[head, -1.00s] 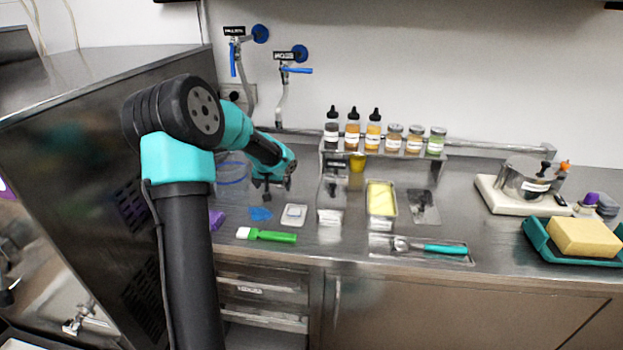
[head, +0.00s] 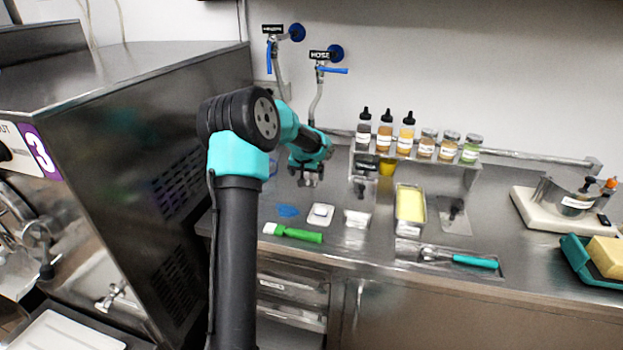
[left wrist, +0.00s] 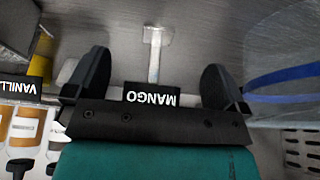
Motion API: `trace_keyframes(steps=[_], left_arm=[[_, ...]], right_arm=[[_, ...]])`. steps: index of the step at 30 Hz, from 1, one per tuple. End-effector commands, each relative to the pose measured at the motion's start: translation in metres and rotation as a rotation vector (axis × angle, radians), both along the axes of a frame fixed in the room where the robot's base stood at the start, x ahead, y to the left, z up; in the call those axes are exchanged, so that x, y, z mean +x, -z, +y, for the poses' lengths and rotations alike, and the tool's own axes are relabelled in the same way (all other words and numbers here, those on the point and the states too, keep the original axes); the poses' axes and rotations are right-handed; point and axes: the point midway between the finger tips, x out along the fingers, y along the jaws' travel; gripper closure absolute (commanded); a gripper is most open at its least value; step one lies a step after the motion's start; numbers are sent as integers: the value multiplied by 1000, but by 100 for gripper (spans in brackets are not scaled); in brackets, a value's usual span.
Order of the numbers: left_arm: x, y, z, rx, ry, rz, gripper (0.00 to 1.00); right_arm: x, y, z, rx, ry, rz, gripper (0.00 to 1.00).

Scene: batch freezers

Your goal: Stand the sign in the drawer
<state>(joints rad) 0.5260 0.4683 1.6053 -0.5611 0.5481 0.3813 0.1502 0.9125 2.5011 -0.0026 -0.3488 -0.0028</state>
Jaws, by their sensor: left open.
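A small black sign reading MANGO (left wrist: 151,95) shows in the left wrist view, with a pale stem and foot beyond it. It appears between the two fingers of my left gripper (left wrist: 155,85), which is open; I cannot tell whether they touch it. In the head view my left gripper (head: 311,178) is at the back of the counter, left of the bottle rack, and the sign cannot be made out there. Metal drawers (head: 292,312) are under the counter's front edge; I cannot see into them clearly. My right gripper is out of view.
A bottle rack (head: 415,155) stands right of my left gripper; a VANILL sign (left wrist: 18,86) shows beside bottles. A green-handled brush (head: 298,233), small white dish (head: 320,214) and yellow-filled tray (head: 410,206) lie on the counter. A large steel machine (head: 150,150) stands left.

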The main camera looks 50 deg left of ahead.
Motion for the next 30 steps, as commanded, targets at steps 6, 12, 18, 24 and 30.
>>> trace_keyframes(steps=[6, 12, 18, 24, 30], left_arm=[[7, 0, 5, 0, 0, 0, 0], [7, 0, 5, 0, 0, 0, 0], [13, 0, 8, 0, -1, 0, 0], [30, 1, 19, 0, -1, 0, 0], [47, 0, 29, 1, 0, -1, 0]], right_arm=[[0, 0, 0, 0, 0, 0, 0], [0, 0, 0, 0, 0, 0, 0], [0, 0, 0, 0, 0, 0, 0], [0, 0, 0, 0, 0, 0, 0], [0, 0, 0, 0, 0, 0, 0]])
